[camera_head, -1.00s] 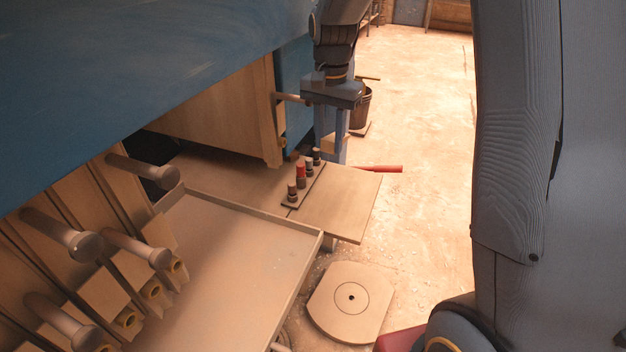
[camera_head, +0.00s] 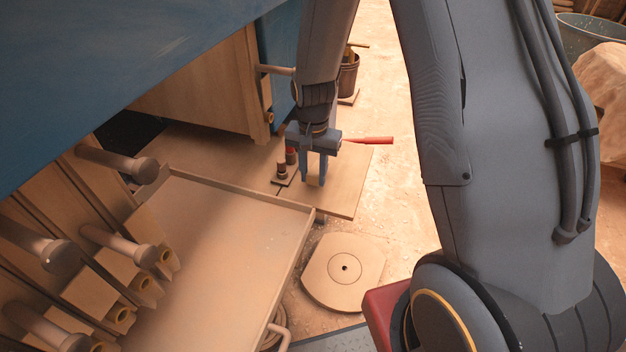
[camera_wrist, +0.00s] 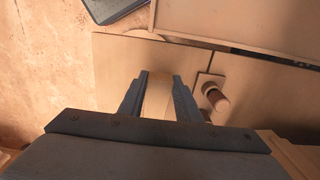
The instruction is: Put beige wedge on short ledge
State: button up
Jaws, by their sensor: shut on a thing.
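My gripper (camera_head: 314,182) is shut on the beige wedge (camera_head: 314,181), which shows between the fingertips over the wooden board beside the tray. In the wrist view the wedge (camera_wrist: 158,98) sits between the two dark fingers. The flat board (camera_head: 350,190), which looks like the short ledge, lies beneath and around the gripper; it also shows in the wrist view (camera_wrist: 115,62). I cannot tell whether the wedge touches the board. The gripper hides part of the knob strip.
A strip with dark and red knobs (camera_head: 282,171) stands close left of my gripper. The wide tray (camera_head: 215,260) has a raised rim. A red handle (camera_head: 370,140) sticks out behind the board. A round-holed plate (camera_head: 344,268) lies lower, on the floor side. Several pegs (camera_head: 120,165) jut out at left.

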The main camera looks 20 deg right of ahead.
jog(key=shift+f+p, duration=0.3)
jog(key=shift+f, duration=1.25)
jog(key=shift+f, duration=0.15)
jog(key=o, duration=1)
notch_tip(320, 180, up, 11)
jog(key=shift+w+r+b, duration=0.1)
jog(key=shift+b, duration=1.1)
jog(key=shift+r, duration=0.6)
jog(key=s+d+r+n, duration=0.1)
jog(key=s+n, duration=0.1)
jog(key=s, duration=0.3)
jog(key=s+d+r+n, duration=0.1)
jog(key=s+n, duration=0.1)
jog(key=s, duration=0.3)
jog(key=s+d+n, duration=0.1)
jog(key=s+n, duration=0.1)
jog(key=s, duration=0.3)
jog(key=shift+s+d+r+n+t, duration=0.2)
jog(key=shift+s+r+n+t, duration=0.15)
jog(key=shift+r+n+t, duration=0.05)
